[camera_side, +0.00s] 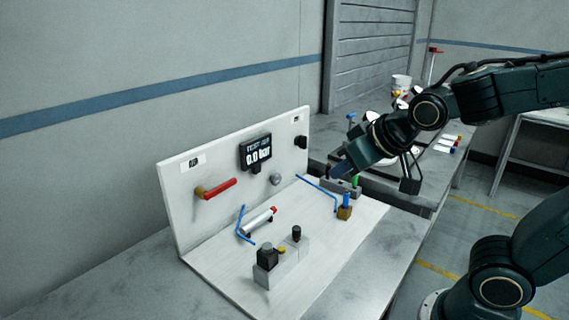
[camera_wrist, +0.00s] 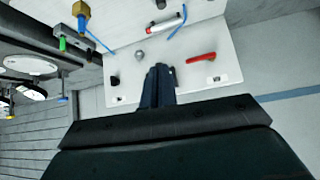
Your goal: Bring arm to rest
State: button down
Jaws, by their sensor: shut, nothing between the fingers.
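My gripper (camera_side: 338,172) is shut and empty in the side view. It hangs in the air to the right of the white test panel, near the panel's right edge, and points down and left. In the wrist view my gripper's dark fingers (camera_wrist: 158,72) are together in front of the panel, with nothing between them. The white panel (camera_side: 225,150) stands upright at the back of a white base plate (camera_side: 325,255). Its display (camera_side: 256,153) reads 0.0 bar. The panel also shows in the wrist view (camera_wrist: 215,42).
A red lever (camera_side: 218,188) sticks out of the panel. On the plate are a small cylinder (camera_side: 260,220), blue tubes, a brass fitting (camera_side: 344,213) and a grey block (camera_side: 283,266) with black knobs. Several items, including a white cup (camera_side: 401,82), stand on the bench behind my gripper.

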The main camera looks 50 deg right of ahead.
jog(key=s+n+g+y, duration=0.1)
jog(key=s+g, duration=0.2)
jog(key=s, duration=0.8)
jog(key=shift+s+a+r, duration=0.2)
jog(key=shift+a+r, duration=0.1)
jog(key=shift+a, duration=0.15)
